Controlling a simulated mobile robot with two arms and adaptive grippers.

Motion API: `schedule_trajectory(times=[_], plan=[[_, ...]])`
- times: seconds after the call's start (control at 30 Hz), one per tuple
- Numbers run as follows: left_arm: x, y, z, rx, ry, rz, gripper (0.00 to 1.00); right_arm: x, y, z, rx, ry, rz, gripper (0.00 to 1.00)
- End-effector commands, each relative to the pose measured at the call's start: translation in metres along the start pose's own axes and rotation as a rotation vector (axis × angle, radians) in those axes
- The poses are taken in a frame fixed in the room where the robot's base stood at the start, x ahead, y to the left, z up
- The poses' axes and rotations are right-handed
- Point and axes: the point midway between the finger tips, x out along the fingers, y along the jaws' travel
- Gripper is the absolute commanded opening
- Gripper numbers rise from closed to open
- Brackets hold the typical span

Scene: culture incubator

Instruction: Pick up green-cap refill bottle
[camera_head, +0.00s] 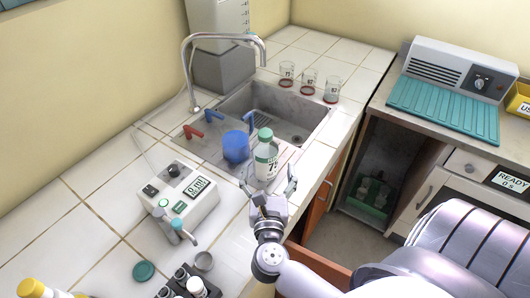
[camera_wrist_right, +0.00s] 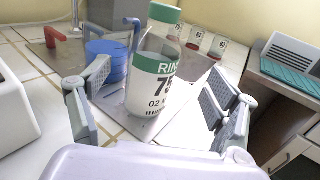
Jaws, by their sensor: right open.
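My right gripper (camera_head: 270,190) is open just in front of the bottle. In the right wrist view the bottle (camera_wrist_right: 154,70) stands beyond and between the spread fingers of the right gripper (camera_wrist_right: 155,110), with no clear contact. The bottle's lower label shows "75" and its green cap is at the top edge. My left gripper is not in view.
A blue container (camera_head: 235,147) stands close left of the bottle. The sink (camera_head: 290,100) and faucet (camera_head: 187,62) are behind. A white dispenser (camera_head: 178,197) sits to the left. Glass beakers (camera_head: 309,82) stand behind the sink. The counter's edge is to the right.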

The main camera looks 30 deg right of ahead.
Motion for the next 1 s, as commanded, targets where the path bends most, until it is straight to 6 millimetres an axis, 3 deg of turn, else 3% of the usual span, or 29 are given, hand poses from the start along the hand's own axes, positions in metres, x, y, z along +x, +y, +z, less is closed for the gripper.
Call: schedule_trajectory(times=[0.1,0.4,0.7,1.0], plan=[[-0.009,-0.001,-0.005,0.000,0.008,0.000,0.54,0.021,0.000,0.003,-0.003,-0.003,0.001,0.82],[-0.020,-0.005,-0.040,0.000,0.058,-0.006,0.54,0.045,0.002,0.004,-0.002,-0.002,0.001,0.82],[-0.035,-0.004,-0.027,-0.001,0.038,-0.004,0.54,0.083,0.005,0.004,-0.003,-0.001,0.001,0.82],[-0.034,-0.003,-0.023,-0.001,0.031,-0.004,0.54,0.086,0.005,0.002,0.000,0.000,0.001,0.80]])
